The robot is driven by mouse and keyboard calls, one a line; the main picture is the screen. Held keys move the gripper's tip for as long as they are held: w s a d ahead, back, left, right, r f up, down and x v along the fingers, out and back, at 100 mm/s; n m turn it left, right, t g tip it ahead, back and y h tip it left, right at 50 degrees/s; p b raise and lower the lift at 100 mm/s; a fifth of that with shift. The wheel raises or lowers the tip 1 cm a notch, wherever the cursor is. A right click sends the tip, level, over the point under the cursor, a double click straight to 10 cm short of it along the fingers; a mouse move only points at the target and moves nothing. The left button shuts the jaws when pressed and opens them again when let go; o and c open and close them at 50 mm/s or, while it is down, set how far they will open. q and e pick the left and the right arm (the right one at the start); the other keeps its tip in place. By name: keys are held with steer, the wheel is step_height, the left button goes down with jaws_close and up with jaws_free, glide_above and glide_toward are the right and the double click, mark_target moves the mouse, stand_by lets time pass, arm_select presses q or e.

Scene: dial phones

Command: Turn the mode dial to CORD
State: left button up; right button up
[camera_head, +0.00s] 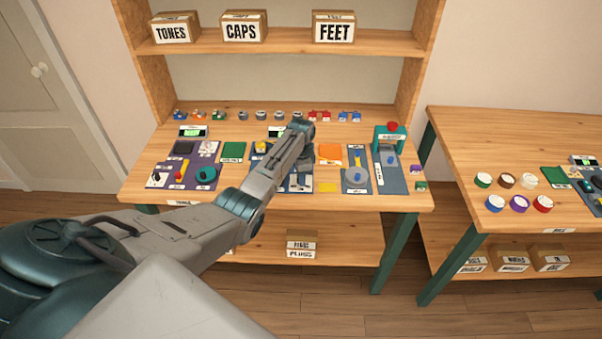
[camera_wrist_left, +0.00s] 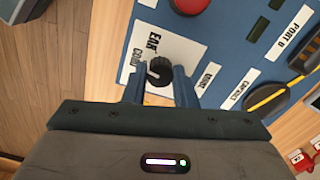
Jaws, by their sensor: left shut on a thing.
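The mode dial (camera_wrist_left: 160,68) is a small black knob on a white plate (camera_wrist_left: 185,47) marked EAR and CORD, in the left wrist view. The plate sits on a blue panel (camera_wrist_left: 226,48). My left gripper (camera_wrist_left: 159,80) is shut on the dial, with one finger on each side of it. A light mark shows on the dial's lower left, on the CORD side; its exact aim is unclear. In the head view my left gripper (camera_head: 303,160) is over the middle of the workbench, and the dial is hidden there. My right gripper is in neither view.
Near the dial are a red button (camera_wrist_left: 190,4), a black and yellow part (camera_wrist_left: 267,99) and a PORT B label (camera_wrist_left: 293,31). Other panels and small parts cover the workbench (camera_head: 150,140). A second table (camera_head: 450,130) stands at the right.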

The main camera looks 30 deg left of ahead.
arm_select(q)
steer(key=shift+n+p, duration=0.3)
steer(key=shift+n, duration=0.5)
steer(key=o, duration=1)
step_height(320, 180, up, 11)
steer(key=b, duration=0.2)
steer(key=shift+f, duration=0.1)
